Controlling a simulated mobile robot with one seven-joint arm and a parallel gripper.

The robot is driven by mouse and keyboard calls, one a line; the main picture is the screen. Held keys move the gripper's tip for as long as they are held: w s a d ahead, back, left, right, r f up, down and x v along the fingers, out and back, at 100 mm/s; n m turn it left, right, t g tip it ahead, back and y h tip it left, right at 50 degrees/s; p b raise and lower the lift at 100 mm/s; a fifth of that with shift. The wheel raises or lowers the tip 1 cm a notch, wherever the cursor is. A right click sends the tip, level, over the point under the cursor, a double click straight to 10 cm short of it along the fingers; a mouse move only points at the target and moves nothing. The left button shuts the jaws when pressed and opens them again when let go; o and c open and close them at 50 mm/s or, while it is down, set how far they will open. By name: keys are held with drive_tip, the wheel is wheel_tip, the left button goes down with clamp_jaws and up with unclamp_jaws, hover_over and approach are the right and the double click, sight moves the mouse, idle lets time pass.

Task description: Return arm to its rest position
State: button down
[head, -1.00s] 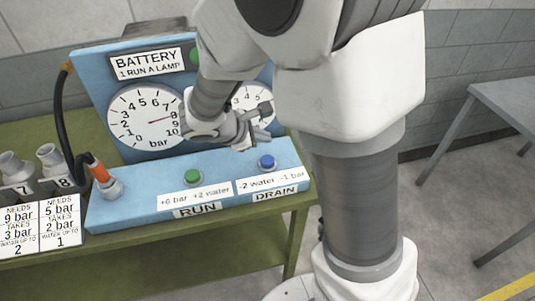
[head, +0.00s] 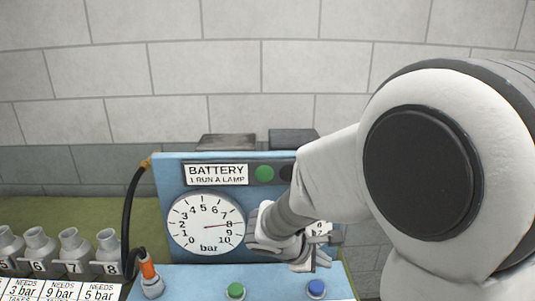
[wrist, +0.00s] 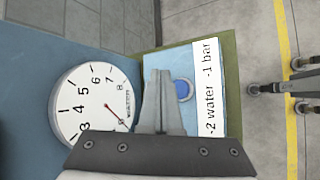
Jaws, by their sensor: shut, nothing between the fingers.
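My arm (head: 345,180) reaches in from the right in the head view. My gripper (head: 318,264) hangs in front of the right part of the blue battery panel, above the blue DRAIN button (head: 316,289), and hides most of the right gauge. In the wrist view my gripper (wrist: 158,74) has its two fingers together with nothing between them. The blue button (wrist: 183,90) shows just beside the fingertips, with a visible offset; I cannot tell the gap exactly.
The bar gauge (head: 206,224) reads about 8. A green lamp (head: 264,173) and green button (head: 235,291) are on the panel. Open floor (wrist: 215,20) shows beyond the bench.

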drive_tip(key=s+r+m+y, duration=0.3)
drive_tip(key=s+r+m, duration=0.2)
drive_tip(key=s+m, duration=0.2)
drive_tip(key=s+r+m+t+y, duration=0.1)
drive_tip(key=s+r+m+y, duration=0.3)
drive_tip(key=s, duration=0.7)
wheel_tip(320, 180, up, 3)
drive_tip(key=m, duration=0.3)
drive_tip(key=shift+s+f, duration=0.15)
drive_tip(key=shift+f, duration=0.05)
drive_tip(key=shift+a, duration=0.25)
